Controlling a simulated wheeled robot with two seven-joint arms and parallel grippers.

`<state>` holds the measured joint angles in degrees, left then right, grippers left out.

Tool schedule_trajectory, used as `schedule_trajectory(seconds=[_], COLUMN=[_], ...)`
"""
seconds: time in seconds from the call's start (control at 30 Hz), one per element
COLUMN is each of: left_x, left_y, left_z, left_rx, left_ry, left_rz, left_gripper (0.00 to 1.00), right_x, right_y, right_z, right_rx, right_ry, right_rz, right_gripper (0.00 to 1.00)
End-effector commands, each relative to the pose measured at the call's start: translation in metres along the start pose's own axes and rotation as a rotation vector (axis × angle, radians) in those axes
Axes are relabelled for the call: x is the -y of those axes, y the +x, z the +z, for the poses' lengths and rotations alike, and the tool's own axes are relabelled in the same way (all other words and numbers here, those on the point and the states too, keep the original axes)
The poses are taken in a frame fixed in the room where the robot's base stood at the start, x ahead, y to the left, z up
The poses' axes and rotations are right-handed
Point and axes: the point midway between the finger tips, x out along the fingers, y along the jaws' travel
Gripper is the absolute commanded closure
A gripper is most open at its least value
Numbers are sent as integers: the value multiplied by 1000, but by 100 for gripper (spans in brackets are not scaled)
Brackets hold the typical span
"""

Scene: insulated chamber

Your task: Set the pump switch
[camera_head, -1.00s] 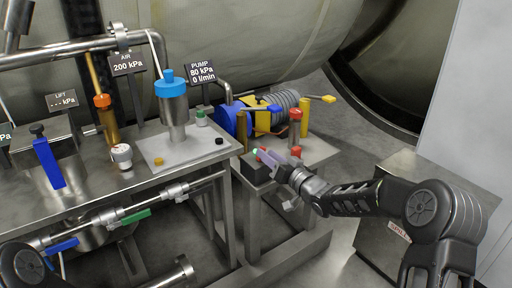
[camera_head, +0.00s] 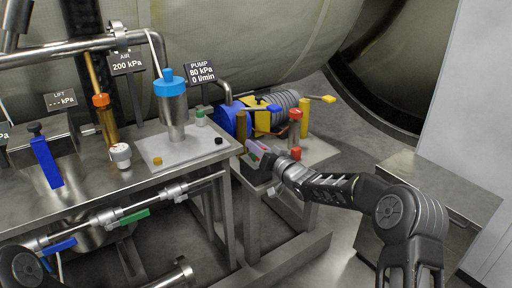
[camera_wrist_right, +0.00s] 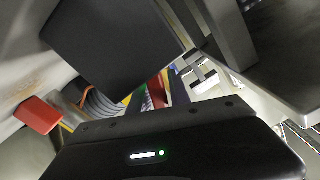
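The pump switch looks to be the dark box (camera_head: 250,172) on the low steel stand below the pump, with small green and red parts at its top. My right gripper (camera_head: 262,155) is at the top of this box, coming in from the right. Its fingers overlap the green and red parts, so I cannot tell whether they touch or whether they are open. In the right wrist view a large dark block (camera_wrist_right: 112,38) is close by, and red and green pieces show past the gripper's black body. The pump (camera_head: 236,119) is blue and yellow. My left gripper is not in view.
The pump sign (camera_head: 201,73) reads 80 kPa, 0 l/min. A steel bench (camera_head: 105,185) with a blue-capped vessel (camera_head: 172,105) is to the left. A steel cabinet (camera_head: 440,190) stands right.

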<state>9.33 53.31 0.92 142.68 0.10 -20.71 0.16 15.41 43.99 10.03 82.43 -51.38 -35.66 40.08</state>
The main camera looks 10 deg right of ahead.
Motion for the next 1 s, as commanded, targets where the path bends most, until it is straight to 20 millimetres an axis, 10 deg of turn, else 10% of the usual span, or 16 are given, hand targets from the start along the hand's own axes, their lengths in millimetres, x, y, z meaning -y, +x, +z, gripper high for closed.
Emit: schedule_trajectory(seconds=[0.27, 1.0], left_x=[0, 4], left_y=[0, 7], left_z=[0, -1], left_rx=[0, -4], left_ry=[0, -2], left_rz=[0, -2], left_gripper=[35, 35], right_x=[0, 1], right_y=[0, 0], right_z=[0, 2], right_rx=[0, 0], right_ry=[0, -64], right_rz=[0, 1], right_gripper=[100, 100])
